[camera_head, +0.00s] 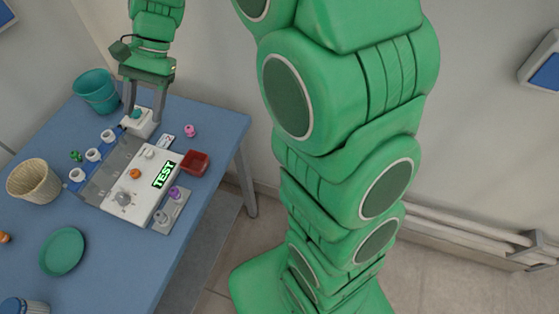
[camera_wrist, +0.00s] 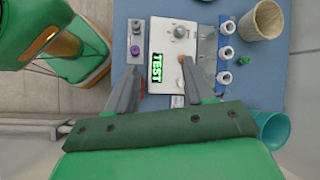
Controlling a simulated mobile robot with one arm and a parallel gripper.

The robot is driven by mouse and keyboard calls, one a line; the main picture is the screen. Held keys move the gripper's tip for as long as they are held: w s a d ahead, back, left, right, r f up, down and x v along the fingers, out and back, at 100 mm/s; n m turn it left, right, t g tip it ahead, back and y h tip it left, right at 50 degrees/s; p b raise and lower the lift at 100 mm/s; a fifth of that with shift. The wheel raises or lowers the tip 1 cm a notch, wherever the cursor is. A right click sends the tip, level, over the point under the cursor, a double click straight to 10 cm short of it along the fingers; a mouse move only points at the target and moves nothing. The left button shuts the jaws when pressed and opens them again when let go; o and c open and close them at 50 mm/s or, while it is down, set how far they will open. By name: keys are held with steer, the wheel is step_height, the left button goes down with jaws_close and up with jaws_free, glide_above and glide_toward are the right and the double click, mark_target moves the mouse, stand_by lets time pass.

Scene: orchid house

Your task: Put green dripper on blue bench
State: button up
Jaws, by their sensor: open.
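A small green piece (camera_head: 76,156), which looks like a dripper, lies on the blue bench (camera_head: 215,125) left of a row of white holders. It also shows in the wrist view (camera_wrist: 244,60). A teal-green piece (camera_head: 137,114) sits on a white block at the back of the bench; I cannot tell whether it is a dripper. My gripper (camera_head: 143,117) points down over this block, its fingers apart. In the wrist view the open fingers (camera_wrist: 158,72) have the test unit between and beyond them. The teal piece is hidden there.
A white test unit (camera_head: 145,185) reads TEST and has an orange piece on it.

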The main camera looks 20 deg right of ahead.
steer(key=s+d+n+t+h, duration=0.1)
steer(key=s+d+n+h, duration=0.2)
steer(key=s+d, duration=0.7)
steer(key=s+d+n+t+h, duration=0.1)
steer(key=s+d+n+h, duration=0.1)
steer(key=s+d, duration=0.9)
steer(key=s+h, duration=0.1)
steer(key=s, duration=0.3)
steer(key=shift+s+n, duration=0.35)
steer(key=shift+n, duration=0.05)
